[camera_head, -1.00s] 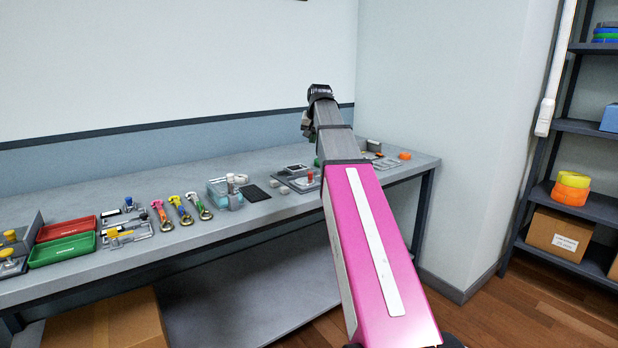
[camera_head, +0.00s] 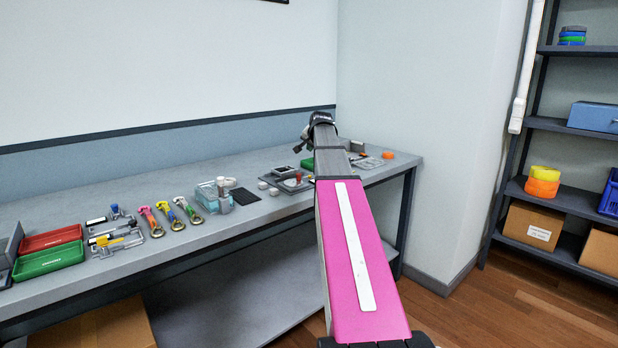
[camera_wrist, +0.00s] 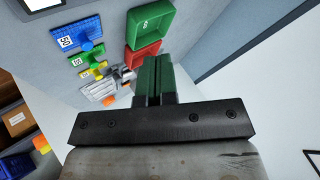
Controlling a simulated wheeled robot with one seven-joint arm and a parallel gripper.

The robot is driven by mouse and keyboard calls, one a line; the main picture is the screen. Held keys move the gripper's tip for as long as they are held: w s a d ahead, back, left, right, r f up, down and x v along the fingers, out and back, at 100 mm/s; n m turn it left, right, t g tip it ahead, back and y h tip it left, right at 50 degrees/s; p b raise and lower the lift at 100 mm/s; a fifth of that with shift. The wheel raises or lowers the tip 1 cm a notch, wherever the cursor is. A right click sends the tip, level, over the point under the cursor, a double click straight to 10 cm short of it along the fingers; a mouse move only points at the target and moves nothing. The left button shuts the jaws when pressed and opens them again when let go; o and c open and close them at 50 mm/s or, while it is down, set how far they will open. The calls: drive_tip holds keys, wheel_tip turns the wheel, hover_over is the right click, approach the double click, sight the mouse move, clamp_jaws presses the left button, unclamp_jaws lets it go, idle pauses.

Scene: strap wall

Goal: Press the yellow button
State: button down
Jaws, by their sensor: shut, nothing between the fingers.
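A small yellow part (camera_head: 103,240) sits on a grey metal fixture on the bench, at the left of the head view; I cannot tell whether it is the yellow button. My gripper (camera_wrist: 153,78) shows in the wrist view with its dark green fingers close together, shut and empty. In the head view my arm reaches over the right part of the bench and its end is small and dark, well right of the yellow part. In the wrist view a yellow tag-like piece (camera_wrist: 92,74) lies left of the fingers; it is too small to tell what it is.
The grey bench (camera_head: 215,262) holds red (camera_head: 52,240) and green (camera_head: 50,260) trays, several coloured-handled tools (camera_head: 165,215) and a black pad (camera_head: 244,196). A wall stands behind it. A shelf with boxes (camera_head: 535,226) is at the right.

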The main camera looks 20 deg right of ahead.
drive_tip(key=shift+f, duration=4.4)
drive_tip(key=shift+f, duration=0.15)
drive_tip(key=shift+f, duration=0.2)
drive_tip(key=shift+f, duration=0.4)
drive_tip(key=shift+r, duration=0.8)
drive_tip(key=shift+r, duration=2.45)
